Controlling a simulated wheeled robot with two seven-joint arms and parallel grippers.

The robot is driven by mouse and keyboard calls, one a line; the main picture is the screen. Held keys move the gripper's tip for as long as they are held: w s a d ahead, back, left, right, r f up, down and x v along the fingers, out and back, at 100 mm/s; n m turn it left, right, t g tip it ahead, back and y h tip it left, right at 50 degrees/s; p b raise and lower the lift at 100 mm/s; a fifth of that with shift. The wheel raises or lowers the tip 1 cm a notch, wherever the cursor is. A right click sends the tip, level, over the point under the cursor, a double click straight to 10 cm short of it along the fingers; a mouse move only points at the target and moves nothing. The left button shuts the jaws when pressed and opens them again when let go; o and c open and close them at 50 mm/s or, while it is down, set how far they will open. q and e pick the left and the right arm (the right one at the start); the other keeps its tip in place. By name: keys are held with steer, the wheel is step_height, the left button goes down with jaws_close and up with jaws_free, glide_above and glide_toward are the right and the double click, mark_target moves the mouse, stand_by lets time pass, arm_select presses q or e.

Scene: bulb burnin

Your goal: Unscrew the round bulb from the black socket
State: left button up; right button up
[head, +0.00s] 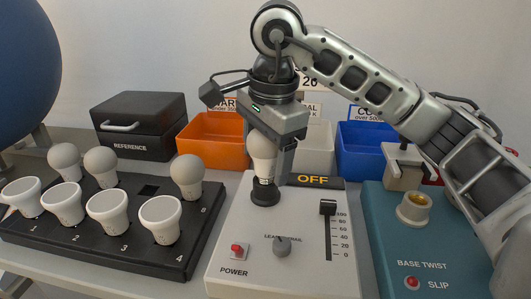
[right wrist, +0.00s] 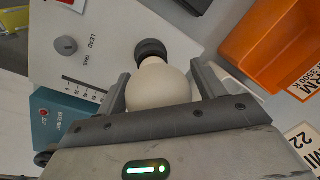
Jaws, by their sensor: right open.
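The round white bulb (head: 261,152) stands upright in the black socket (head: 265,196) on the white test box (head: 232,250). My right gripper (head: 276,150) points down over the bulb, with a finger beside it. In the right wrist view the round bulb (right wrist: 158,88) lies between the two open fingers of my right gripper (right wrist: 163,85), with the black socket (right wrist: 151,50) beyond it. Narrow gaps seem to show between bulb and fingers; contact is hard to judge. My left gripper is not in view.
A black rack (head: 90,240) with several white bulbs stands at left. Behind are a black reference box (head: 140,125), an orange bin (head: 212,145), a pale bin and a blue bin (head: 360,150). A teal base-twist box (head: 400,245) stands right. A slider (head: 327,208) rises near the socket.

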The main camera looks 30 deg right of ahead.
steer(key=c, duration=0.9)
steer(key=n, duration=0.4)
steer(key=shift+y+b, duration=0.3)
steer(key=n, duration=0.5)
steer(key=shift+a+n+g+y, duration=0.15)
steer(key=shift+n+g+y, duration=0.15)
steer(key=shift+g, duration=0.1)
steer(key=n, duration=0.6)
steer(key=shift+s+a+n+g, duration=0.1)
steer(key=shift+n+g, duration=0.3)
steer(key=n, duration=0.3)
steer(key=shift+r+n+g+p, duration=0.2)
steer(key=shift+n+g+p, duration=0.1)
steer(key=shift+p, duration=0.05)
steer(key=shift+n, duration=0.7)
steer(key=shift+s+f, duration=0.1)
steer(key=shift+f, duration=0.05)
